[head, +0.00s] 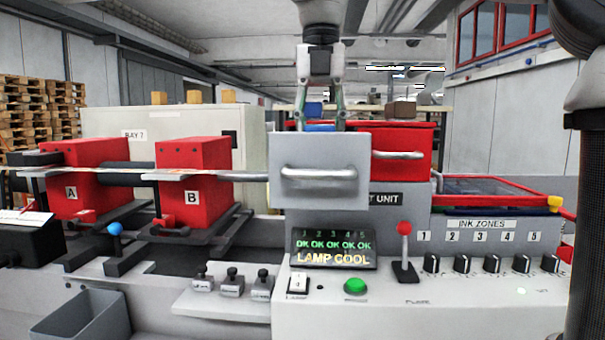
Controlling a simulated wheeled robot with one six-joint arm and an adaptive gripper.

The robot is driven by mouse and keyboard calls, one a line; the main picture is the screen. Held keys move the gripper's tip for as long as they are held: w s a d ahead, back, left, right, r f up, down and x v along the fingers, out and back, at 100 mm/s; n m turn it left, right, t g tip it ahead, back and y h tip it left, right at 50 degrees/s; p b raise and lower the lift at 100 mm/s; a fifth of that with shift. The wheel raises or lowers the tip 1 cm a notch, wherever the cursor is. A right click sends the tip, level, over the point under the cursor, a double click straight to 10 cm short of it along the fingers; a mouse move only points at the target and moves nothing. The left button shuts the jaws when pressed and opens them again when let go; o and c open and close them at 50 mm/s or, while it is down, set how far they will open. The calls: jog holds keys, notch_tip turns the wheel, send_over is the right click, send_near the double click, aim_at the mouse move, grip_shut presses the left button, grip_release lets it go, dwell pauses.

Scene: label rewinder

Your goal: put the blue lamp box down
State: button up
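My gripper (320,118) points straight down at the middle of the head view, its two fingers apart. Its fingertips reach down to the top edge of a pale grey front panel (285,150) with a metal handle, which hides what is below. A strip of blue, apparently the top of the blue lamp box (320,127), shows between the fingers just above that panel. The rest of the box is hidden, and I cannot tell whether the fingers press on it or what it rests on.
A red housing (412,140) with a handle is just right of the grey panel. Red blocks A (85,178) and B (195,168) stand left. The console in front carries a "LAMP COOL" display (333,250), a green button (355,286) and a red-knobbed lever (404,250).

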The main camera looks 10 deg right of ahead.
jog(key=shift+f, duration=3.2)
jog(key=shift+f, duration=0.15)
jog(key=o, duration=1.3)
jog(key=shift+o, duration=0.2)
notch_tip(320, 180, up, 12)
jog(key=shift+r, duration=0.15)
